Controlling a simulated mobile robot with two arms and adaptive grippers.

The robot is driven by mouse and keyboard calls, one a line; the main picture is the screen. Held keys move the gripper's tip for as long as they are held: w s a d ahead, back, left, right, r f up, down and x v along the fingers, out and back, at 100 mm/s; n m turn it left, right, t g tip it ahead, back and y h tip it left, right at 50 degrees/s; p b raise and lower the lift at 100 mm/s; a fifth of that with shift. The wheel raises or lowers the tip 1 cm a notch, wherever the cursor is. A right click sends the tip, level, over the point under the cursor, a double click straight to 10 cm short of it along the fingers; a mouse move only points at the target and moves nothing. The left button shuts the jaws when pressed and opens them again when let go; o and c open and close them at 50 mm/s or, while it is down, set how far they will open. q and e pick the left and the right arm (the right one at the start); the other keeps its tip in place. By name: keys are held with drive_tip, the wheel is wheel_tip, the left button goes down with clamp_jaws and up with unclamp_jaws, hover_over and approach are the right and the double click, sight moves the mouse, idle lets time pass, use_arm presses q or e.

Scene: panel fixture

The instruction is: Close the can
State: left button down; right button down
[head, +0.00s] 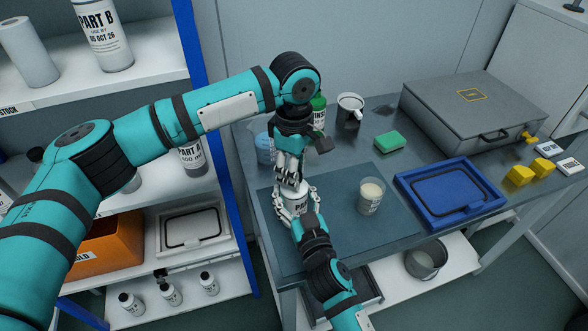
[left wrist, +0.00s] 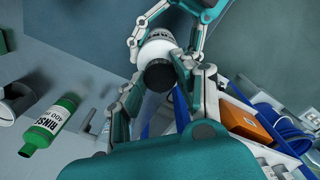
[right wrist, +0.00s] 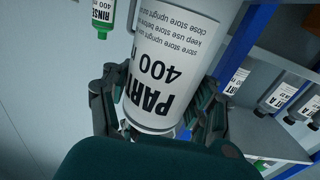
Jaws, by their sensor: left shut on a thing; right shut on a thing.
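The can (head: 299,207) is white with a black "PART" label and stands upright on the dark mat. It fills the middle of the right wrist view (right wrist: 165,75), upside down there. My right gripper (right wrist: 160,125) is shut around its body from the front. My left gripper (head: 289,180) points down over the can's top. In the left wrist view a round black cap (left wrist: 158,75) sits between its fingers, in line with the white can body (left wrist: 153,48). The fingers are shut on the cap. Whether the cap is seated on the can cannot be told.
The mat (head: 345,235) also carries a clear cup (head: 371,196). A blue tray (head: 450,193), green sponge (head: 390,142), mug (head: 350,110), green-capped bottle (head: 318,110) and grey case (head: 470,105) stand around it. Shelves (head: 185,225) are at the left.

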use_arm(q)
drive_tip(key=m, duration=1.7)
drive_tip(key=shift+f+m, duration=0.1)
drive_tip(key=shift+m, duration=0.2)
drive_tip(key=m, duration=0.4)
drive_tip(key=shift+m, duration=0.3)
drive_tip(key=m, duration=2.1)
drive_tip(key=shift+m, duration=0.4)
drive_tip(key=c, duration=0.9)
unclamp_jaws()
